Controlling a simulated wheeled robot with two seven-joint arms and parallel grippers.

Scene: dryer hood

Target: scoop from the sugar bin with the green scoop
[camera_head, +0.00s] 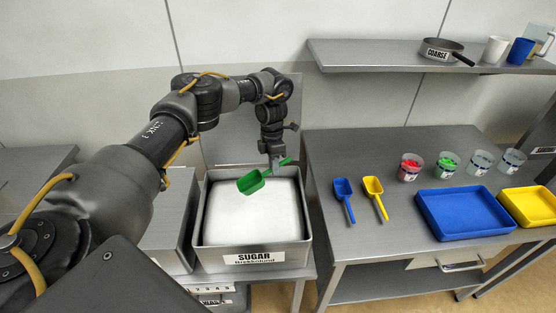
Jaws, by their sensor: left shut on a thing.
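The green scoop (252,183) is in my left gripper (277,163), which is shut on its handle. The scoop hangs over the back part of the sugar bin, tilted, with its bowl toward the left. The sugar bin (253,257) is a grey open box with a "SUGAR" label on its front. White sugar (255,215) fills it with a smooth, even top. Whether the scoop touches the sugar is hard to tell; it appears above it. My right gripper is not in view.
Right of the bin, a grey table (330,150) holds a blue scoop (344,198), a yellow scoop (375,196), several small cups, a blue tray (465,236) and a yellow tray (532,222). A shelf (390,54) above holds a pan (443,49) and mugs.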

